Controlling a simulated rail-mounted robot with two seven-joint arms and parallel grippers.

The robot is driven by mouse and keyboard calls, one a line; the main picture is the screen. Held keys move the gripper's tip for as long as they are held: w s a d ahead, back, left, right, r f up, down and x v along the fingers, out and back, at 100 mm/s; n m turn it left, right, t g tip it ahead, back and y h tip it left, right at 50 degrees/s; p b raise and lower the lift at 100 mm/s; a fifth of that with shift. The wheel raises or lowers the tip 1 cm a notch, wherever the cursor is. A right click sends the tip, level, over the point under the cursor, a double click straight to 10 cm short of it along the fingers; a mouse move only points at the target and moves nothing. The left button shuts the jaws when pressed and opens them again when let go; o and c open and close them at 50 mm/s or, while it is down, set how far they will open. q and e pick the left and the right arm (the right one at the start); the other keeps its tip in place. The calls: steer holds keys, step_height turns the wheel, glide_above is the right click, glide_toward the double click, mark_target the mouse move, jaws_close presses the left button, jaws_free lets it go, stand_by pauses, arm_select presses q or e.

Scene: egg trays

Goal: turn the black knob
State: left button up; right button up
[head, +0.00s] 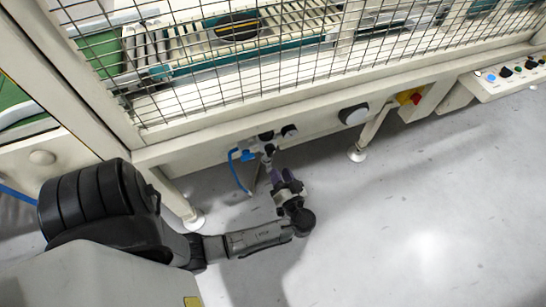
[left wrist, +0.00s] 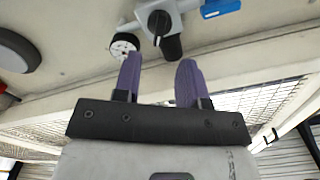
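A black knob (left wrist: 158,22) sits on a grey valve unit (left wrist: 183,6) under the machine's beam. The unit also carries a black cylindrical part (left wrist: 171,47), a round gauge (left wrist: 122,45) and a blue handle (left wrist: 220,8). In the head view the unit's dark parts (head: 266,136) are small and partly hidden by the gripper. My left gripper (head: 283,175) is just in front of and below the unit. In the left wrist view its purple fingers (left wrist: 160,70) are apart with nothing between them, and the knob lies beyond the tips. My right gripper is not in view.
A blue hose (head: 238,172) hangs left of the unit. The wire mesh fence (head: 230,75) and the cream beam (head: 220,140) stand close above. A button panel (head: 510,78) is at far right. The grey floor (head: 420,200) is clear.

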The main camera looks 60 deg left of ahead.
mark_target(272, 155)
arm_select(q)
steer(key=a, duration=0.2)
steer(key=a+b, duration=0.1)
steer(key=a, duration=0.4)
steer(key=shift+w+a+b, duration=0.2)
steer(key=shift+w+b, duration=0.15)
steer(key=shift+b, duration=0.05)
steer(key=shift+c, duration=0.4)
jaws_close()
